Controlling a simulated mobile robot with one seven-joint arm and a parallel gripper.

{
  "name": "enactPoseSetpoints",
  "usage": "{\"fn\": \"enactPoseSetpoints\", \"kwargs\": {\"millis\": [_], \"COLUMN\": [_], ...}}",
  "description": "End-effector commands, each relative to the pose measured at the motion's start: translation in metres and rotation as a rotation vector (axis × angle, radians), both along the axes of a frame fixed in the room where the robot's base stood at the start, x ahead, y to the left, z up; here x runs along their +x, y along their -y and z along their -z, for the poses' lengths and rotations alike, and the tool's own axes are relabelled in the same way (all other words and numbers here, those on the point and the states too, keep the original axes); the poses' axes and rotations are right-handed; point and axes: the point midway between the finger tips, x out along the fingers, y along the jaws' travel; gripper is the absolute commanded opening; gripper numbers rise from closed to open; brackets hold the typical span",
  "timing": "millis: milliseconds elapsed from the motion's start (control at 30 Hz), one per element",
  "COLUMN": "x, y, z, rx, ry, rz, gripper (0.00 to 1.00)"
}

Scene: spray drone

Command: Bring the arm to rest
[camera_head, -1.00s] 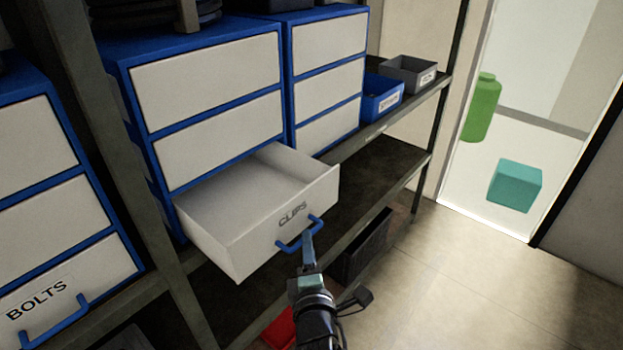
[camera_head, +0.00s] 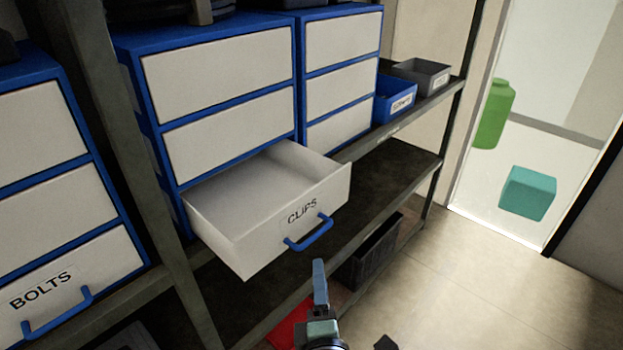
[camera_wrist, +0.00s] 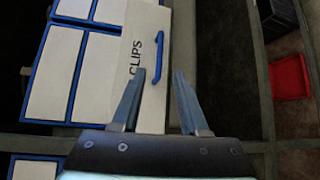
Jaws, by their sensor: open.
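My gripper (camera_head: 320,278) is in the lower middle of the head view, below and in front of the CLIPS drawer (camera_head: 265,222). The drawer is pulled open and its visible inside looks empty. Its blue handle (camera_head: 309,233) is clear of my gripper, with a gap between them. In the wrist view my gripper (camera_wrist: 157,90) has its two fingers apart with nothing held between them. The CLIPS drawer front (camera_wrist: 146,50) and its blue handle (camera_wrist: 162,57) show beyond the fingertips.
A shut BOLTS drawer (camera_head: 60,285) is at the left. A blue bin (camera_head: 395,98) and a grey bin (camera_head: 422,75) stand on the shelf. A red object (camera_head: 290,325) and a dark crate (camera_head: 370,255) are low down. Open floor (camera_head: 450,290) lies to the right.

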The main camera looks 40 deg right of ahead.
Motion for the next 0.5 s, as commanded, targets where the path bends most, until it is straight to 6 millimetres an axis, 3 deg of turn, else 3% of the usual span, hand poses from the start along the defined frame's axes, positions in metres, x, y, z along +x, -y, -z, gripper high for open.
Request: {"fn": "enactPoseSetpoints", "kwargs": {"millis": [300, 400, 500], "x": [0.002, 0.017, 0.043], "y": [0.000, -0.008, -0.026], "z": [-0.002, -0.025, -0.072], "rx": [0.002, 0.039, 0.129], "ry": [0.008, 0.094, 0.266], "rz": [-0.002, -0.022, -0.071], "gripper": [0.44, 0.44, 0.44]}}
